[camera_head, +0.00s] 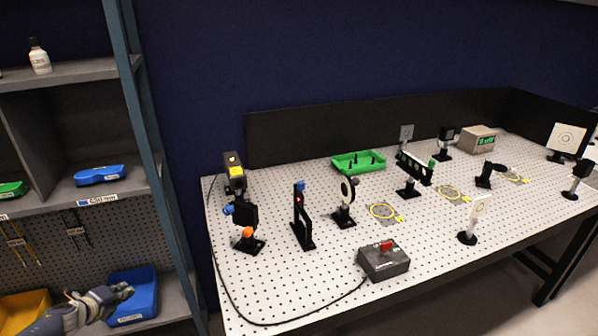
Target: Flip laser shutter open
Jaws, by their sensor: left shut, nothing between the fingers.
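The laser (233,172), a dark box with a yellow label, stands at the near left of the white optical table. Just in front of it is a black mount with a dark plate (245,214), an orange knob (247,232) low on its front and a blue knob on its left; it looks like the laser shutter. I cannot tell its flap position for certain. My left gripper (123,292) is shut and empty at the lower left, in front of the shelf's blue bin, well apart from the shutter. My right gripper is out of view.
A black upright frame (301,222) and a round lens mount (346,200) stand right of the shutter. A grey control box with a red switch (384,260) sits at the front edge, its cable (240,312) looping left. A shelf post (150,130) rises left of the table.

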